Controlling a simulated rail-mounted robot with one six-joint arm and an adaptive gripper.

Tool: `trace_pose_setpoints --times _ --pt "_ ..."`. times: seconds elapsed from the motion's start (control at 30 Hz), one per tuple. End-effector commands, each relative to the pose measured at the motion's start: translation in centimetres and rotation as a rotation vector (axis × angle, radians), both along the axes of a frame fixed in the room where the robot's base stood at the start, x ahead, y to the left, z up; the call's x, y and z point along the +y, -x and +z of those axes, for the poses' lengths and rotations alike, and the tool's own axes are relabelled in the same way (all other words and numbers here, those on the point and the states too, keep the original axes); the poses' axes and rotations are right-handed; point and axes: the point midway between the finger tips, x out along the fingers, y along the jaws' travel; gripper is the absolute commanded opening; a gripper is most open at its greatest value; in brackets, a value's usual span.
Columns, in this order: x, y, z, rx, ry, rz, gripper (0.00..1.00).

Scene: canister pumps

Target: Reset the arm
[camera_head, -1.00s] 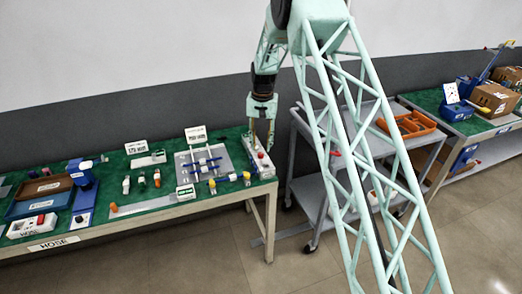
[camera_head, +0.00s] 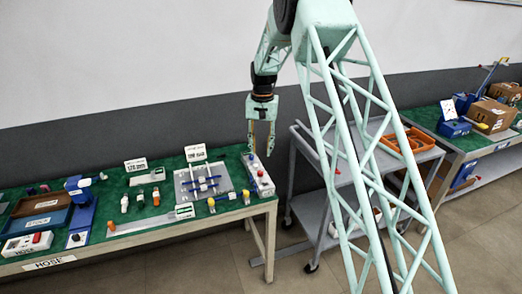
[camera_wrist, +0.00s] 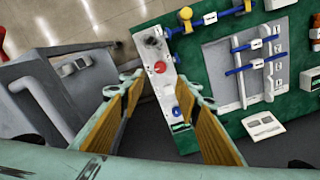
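My gripper (camera_head: 260,151) hangs from my pale green arm above the right end of the green-topped bench (camera_head: 105,190), fingers down. It is open and empty. In the wrist view its two yellow-padded fingers (camera_wrist: 155,84) stand apart. The white control box (camera_head: 258,176) lies on the bench below and beside the fingers. It also shows in the wrist view (camera_wrist: 167,90), with a red button (camera_wrist: 160,67) and a blue knob (camera_wrist: 177,111). The fingers appear clear of the box, though the right fingertip overlaps its end in the wrist view.
A grey panel with blue valves (camera_head: 204,180) lies left of the box. Two signs (camera_head: 135,165) (camera_head: 196,152) stand behind. A grey cart (camera_head: 305,175) with an orange tray (camera_head: 409,138) stands right of the bench. Cardboard boxes (camera_head: 494,113) sit on another bench at far right.

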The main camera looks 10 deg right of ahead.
Motion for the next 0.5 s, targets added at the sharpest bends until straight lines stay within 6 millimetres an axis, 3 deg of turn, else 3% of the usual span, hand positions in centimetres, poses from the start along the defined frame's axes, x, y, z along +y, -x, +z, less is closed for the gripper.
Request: trace_pose_setpoints --times 0.27,0.5 --pt "0.0 0.3 0.8 -0.003 0.0 0.003 0.3" --pt "0.0 1.8 3.8 -0.016 0.001 0.015 0.3"
